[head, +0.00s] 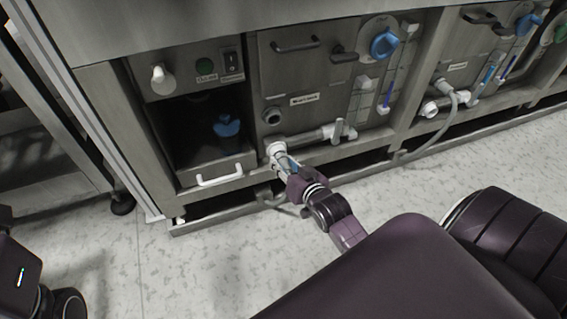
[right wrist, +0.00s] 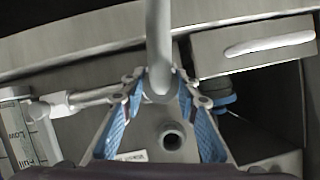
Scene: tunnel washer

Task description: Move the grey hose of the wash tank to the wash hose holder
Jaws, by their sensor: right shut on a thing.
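The grey hose (right wrist: 157,32) comes down from the top of the right wrist view and ends between my right gripper's blue-padded fingers. My right gripper (right wrist: 158,84) is shut on the hose near its upper end; in the head view it (head: 291,172) is beside the white pipe elbow (head: 275,150) below the wash tank panel (head: 305,75). I cannot tell whether the hose end still touches the pipe. A round open stub (head: 271,116), seemingly the hose holder, sits on the panel above the elbow. It also shows in the right wrist view (right wrist: 172,138). My left gripper's fingers are out of view.
A drawer with a white handle (head: 220,179) and an open bay with a blue-topped item (head: 227,126) lie to the left. A valve pipe (head: 318,137) runs along the panel's foot. Another tank with its own grey hose (head: 447,115) stands right. The floor in front is clear.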

